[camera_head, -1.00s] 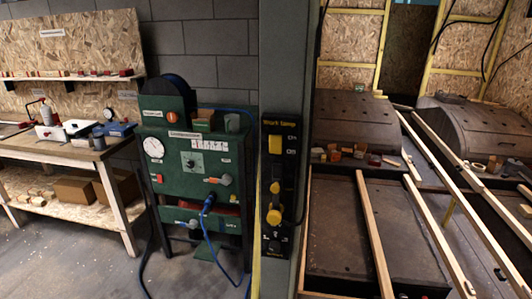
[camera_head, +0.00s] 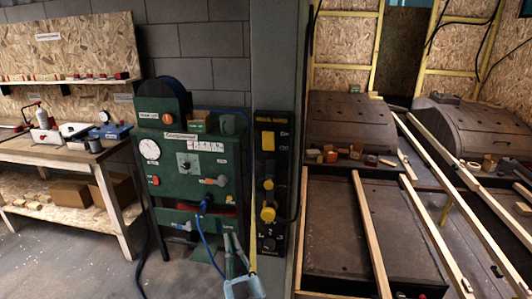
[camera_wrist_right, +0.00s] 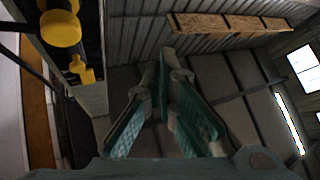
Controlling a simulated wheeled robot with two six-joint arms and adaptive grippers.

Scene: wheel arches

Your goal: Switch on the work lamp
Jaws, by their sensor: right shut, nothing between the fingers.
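The black switch panel (camera_head: 272,190) is fixed upright on the grey post. It carries a yellow rocker or lever (camera_head: 268,141) at the top and a yellow round knob (camera_head: 268,214) lower down. The label at its top is blurred now; earlier it read "Work lamp". My right gripper (camera_head: 230,243) is in front of the lower left of the panel, fingers pointing up, shut and empty, apart from the switches. In the right wrist view my fingers (camera_wrist_right: 165,60) meet at the tips, and a yellow knob (camera_wrist_right: 61,28) shows at upper left. My left gripper is not in view.
The green machine (camera_head: 190,160) with gauge, knobs and a blue hose stands left of the post. A wooden workbench (camera_head: 60,150) is further left. Right of the post are wooden battens (camera_head: 370,230) and dark wheel-arch covers (camera_head: 350,125).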

